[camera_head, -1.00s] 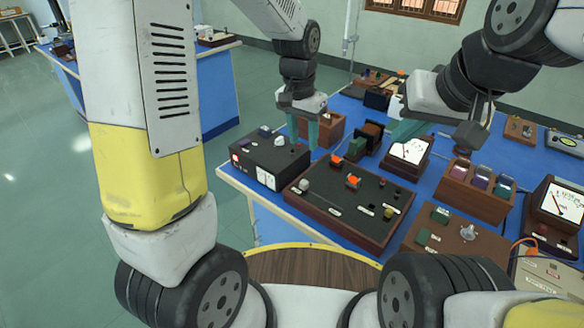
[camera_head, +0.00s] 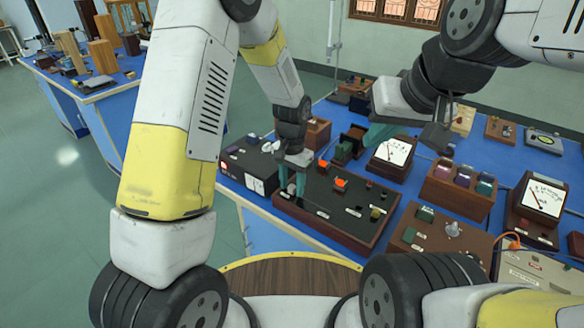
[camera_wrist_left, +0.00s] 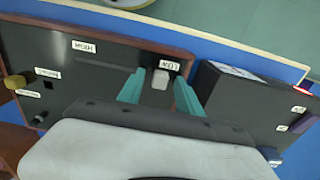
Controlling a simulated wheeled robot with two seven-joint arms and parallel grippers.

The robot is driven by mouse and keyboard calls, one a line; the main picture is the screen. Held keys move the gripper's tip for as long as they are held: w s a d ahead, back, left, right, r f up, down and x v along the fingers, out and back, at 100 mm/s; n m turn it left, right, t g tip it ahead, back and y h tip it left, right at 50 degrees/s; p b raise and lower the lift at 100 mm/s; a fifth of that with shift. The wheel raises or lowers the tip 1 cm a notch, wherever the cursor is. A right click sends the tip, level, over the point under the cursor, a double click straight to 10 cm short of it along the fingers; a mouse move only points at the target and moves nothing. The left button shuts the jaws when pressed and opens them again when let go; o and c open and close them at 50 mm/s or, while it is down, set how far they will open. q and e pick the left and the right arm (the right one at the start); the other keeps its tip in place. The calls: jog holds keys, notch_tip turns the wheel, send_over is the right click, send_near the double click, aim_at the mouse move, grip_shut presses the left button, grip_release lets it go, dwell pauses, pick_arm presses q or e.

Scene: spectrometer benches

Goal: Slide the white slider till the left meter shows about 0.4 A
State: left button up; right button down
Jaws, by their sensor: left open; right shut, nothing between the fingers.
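The white slider (camera_wrist_left: 161,79) is a small pale knob at one end of a dark wood-framed panel (camera_head: 335,222), beside a "LOW" label in the left wrist view. My left gripper (camera_head: 291,187) is open over the panel's left end. In the left wrist view its teal fingers (camera_wrist_left: 160,92) stand on either side of the slider; I cannot tell whether they touch it. The left meter (camera_head: 395,151) has a white face behind the panel; its reading is too small to tell. My right gripper (camera_head: 380,134) is shut and empty near that meter.
A black box (camera_head: 240,165) stands close to the panel's left end. A wooden block with coloured plugs (camera_head: 460,185) and another meter (camera_head: 540,196) stand to the right. The blue bench's front edge is close.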

pick_arm(q)
jog(key=shift+c, duration=0.4)
grip_shut()
dwell(1.0)
jog(key=shift+d, duration=0.1)
